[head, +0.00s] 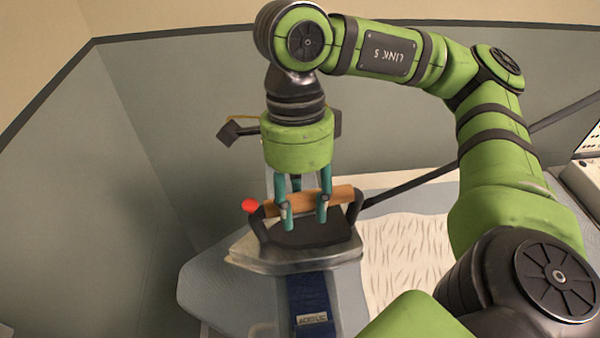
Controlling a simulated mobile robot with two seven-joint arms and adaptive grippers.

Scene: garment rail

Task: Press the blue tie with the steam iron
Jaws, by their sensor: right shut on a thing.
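The steam iron (295,257) has a metal body, a dark top, a wooden handle and a red knob at its left. My right gripper (306,215) is shut on the iron's wooden handle. The blue tie (308,296) lies lengthwise on the ironing board (205,283), with a pale label near the bottom of the view. The iron covers the tie's far part. I cannot tell whether the iron's sole touches the tie. My left gripper is not in view.
A white, wrinkled cloth (408,262) lies on the board right of the iron. A dark bar (410,182) runs up to the right behind it. A pale panelled object (582,183) stands at the right edge. Grey walls close off the back and left.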

